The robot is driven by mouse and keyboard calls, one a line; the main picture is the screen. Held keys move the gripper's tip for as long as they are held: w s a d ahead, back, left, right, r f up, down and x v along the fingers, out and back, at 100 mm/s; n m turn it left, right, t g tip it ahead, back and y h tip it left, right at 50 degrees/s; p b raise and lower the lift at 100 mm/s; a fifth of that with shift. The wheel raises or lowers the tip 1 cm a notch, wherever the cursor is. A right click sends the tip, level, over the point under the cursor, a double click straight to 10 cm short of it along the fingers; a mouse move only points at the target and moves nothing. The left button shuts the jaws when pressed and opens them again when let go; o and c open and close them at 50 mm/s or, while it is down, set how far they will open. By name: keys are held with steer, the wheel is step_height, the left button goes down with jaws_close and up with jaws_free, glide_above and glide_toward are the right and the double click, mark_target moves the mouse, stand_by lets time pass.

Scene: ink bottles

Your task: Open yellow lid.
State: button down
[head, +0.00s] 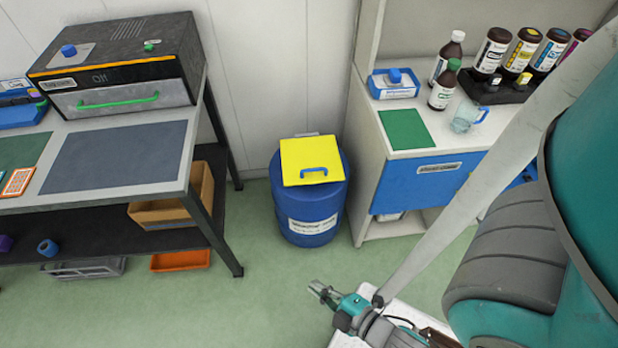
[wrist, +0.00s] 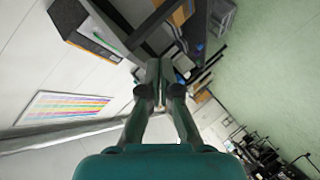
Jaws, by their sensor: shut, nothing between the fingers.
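The yellow lid (head: 300,155) lies flat and closed on top of a blue drum (head: 310,212) that stands on the floor between the bench and the cabinet. A blue handle (head: 313,172) sits on the lid near its front edge. My gripper (head: 318,288) is in front of the drum, low in the head view, apart from the lid and empty. In the wrist view my gripper (wrist: 159,66) shows its fingers together. I cannot make out the lid or the drum in the wrist view.
A bench (head: 180,185) with a black machine (head: 120,70) stands left of the drum. A white cabinet (head: 398,152) with a blue drawer (head: 415,185), bottles and a glass mug (head: 466,116) stands on the right. The green floor (head: 265,290) in front of the drum is clear.

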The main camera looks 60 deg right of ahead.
steer(key=w+d+f+n+g+h, duration=0.1)
steer(key=w+d+f+n+h, duration=0.2)
steer(key=w+d, duration=0.4)
steer(key=w+d+f+n+g+h, duration=0.2)
steer(key=w+d+f+n, duration=0.4)
steer(key=d, duration=1)
steer(key=w+d+f+n+g+h, duration=0.2)
steer(key=w+d+f+n, duration=0.3)
steer(key=w+d+n, duration=0.3)
steer(key=w+d+h, duration=0.1)
steer(key=d, duration=0.3)
steer(key=shift+w+f+h, duration=0.25)
steer(key=shift+w+h, duration=0.05)
steer(key=shift+w, duration=0.05)
